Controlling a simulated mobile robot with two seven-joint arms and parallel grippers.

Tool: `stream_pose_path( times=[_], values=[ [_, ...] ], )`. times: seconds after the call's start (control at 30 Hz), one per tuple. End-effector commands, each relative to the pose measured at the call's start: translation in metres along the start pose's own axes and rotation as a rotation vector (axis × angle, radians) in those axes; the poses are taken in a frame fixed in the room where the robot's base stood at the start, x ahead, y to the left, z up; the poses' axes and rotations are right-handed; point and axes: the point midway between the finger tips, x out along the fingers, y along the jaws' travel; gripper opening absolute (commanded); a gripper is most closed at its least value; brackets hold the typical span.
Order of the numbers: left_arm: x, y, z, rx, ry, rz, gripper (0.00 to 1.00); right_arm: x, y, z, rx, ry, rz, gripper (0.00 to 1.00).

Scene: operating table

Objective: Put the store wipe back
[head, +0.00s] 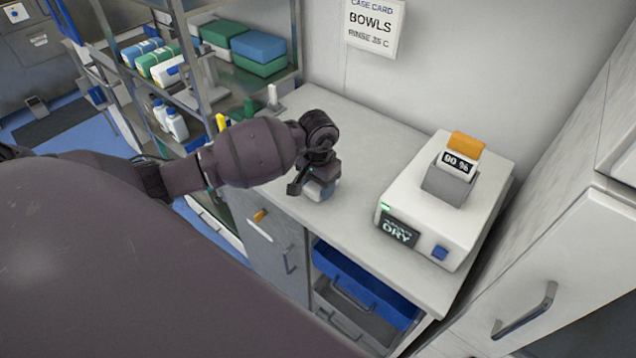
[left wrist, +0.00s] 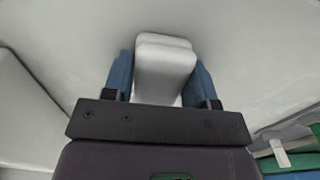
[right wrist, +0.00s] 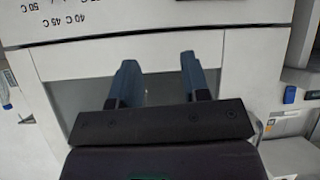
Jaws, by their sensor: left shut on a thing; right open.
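The store wipe shows in the left wrist view as a pale, rounded white block (left wrist: 165,70) between the two blue fingers. In the head view a small part of the white block (head: 322,190) shows under my left gripper (head: 308,183), low at the white counter's surface. My left gripper is shut on it. I cannot tell whether the block touches the counter. My right gripper (right wrist: 157,82) is open and empty in the right wrist view, in front of a white panel with temperature markings. It does not show in the head view.
A white device (head: 425,215) with a "DRY" display and an orange-topped holder stands on the right of the counter (head: 365,140). A shelf rack (head: 205,95) with packs and white bottles (head: 177,124) stands left. Drawers, one blue (head: 362,285), lie below. The counter between is mostly clear.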

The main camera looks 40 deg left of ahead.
Motion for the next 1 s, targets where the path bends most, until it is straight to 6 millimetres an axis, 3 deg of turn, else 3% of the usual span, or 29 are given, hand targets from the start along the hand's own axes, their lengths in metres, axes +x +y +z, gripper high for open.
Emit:
stream_pose_path(
  times=[0.17, 0.2, 0.37, 0.73, 1.0],
  values=[
    [0.002, 0.000, 0.000, 0.001, 0.001, -0.001, 0.33, 0.001, 0.000, 0.005, 0.000, -0.003, 0.000, 0.43],
    [0.002, 0.000, 0.000, 0.001, 0.000, -0.001, 0.55, 0.001, 0.000, 0.004, 0.000, -0.003, 0.000, 0.43],
    [0.001, 0.000, 0.000, 0.000, 0.000, 0.000, 0.78, 0.001, 0.000, 0.002, 0.000, 0.000, 0.000, 0.43],
    [-0.002, 0.000, 0.000, 0.000, -0.001, 0.001, 0.78, 0.001, 0.000, -0.005, -0.003, 0.007, -0.001, 0.43],
    [-0.043, -0.001, -0.001, 0.003, 0.005, -0.004, 0.78, 0.005, 0.000, 0.002, -0.004, 0.007, -0.001, 0.43]
  ],
)
